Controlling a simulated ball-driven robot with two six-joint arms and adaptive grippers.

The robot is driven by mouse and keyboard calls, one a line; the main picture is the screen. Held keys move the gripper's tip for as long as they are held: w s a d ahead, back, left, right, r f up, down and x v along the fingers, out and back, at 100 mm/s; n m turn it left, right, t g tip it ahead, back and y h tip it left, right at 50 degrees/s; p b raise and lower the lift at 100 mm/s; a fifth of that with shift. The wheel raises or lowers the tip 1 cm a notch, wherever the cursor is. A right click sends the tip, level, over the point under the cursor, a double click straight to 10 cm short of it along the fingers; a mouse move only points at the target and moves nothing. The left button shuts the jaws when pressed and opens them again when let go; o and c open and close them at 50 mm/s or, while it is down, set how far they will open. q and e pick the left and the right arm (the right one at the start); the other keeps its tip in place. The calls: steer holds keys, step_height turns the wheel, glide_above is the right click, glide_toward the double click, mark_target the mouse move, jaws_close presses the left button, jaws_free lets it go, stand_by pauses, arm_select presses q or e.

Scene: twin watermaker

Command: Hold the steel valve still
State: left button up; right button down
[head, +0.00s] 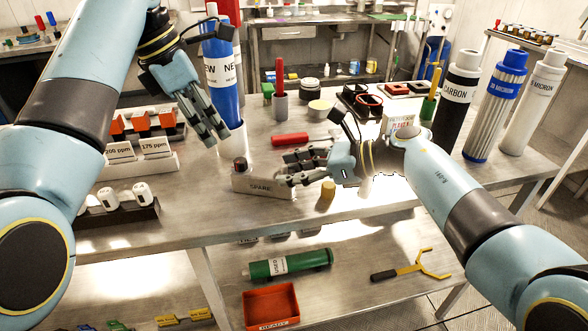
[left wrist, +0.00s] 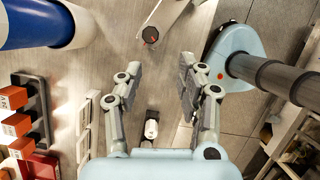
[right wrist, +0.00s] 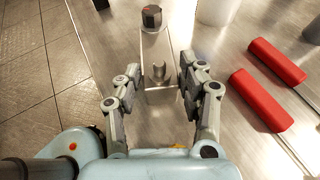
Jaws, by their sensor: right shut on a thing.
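The steel valve looks to be the grey metal piece (right wrist: 160,76) between my right fingertips in the right wrist view. A black knob (right wrist: 152,17) with a red mark stands at the far end of the same steel block. In the head view the block (head: 262,186) is labelled SPARE and sits on the steel table, its knob (head: 240,166) at the left end. My right gripper (head: 290,170) is shut on the valve at the block's right end; its fingers partly hide it. My left gripper (head: 214,136) is open and empty, above and left of the block, by the blue cartridge.
A blue NEW cartridge (head: 222,75) stands in a white cup beside my left fingers. Tall filters (head: 456,100) stand at the right. A rack of white-capped items (head: 118,205) is at left.

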mark_target(240, 160)
arm_select(q)
steer(key=shift+o, duration=1)
steer(key=w+d+r+m+g+y, duration=0.2)
steer(key=w+d+m+y, duration=0.15)
steer(key=m, duration=0.65)
steer(key=shift+t, duration=0.3)
steer(key=f, duration=1.1)
steer(key=shift+s+d+f, duration=0.1)
steer(key=shift+s, duration=0.15)
steer(key=shift+c, duration=0.4)
jaws_close()
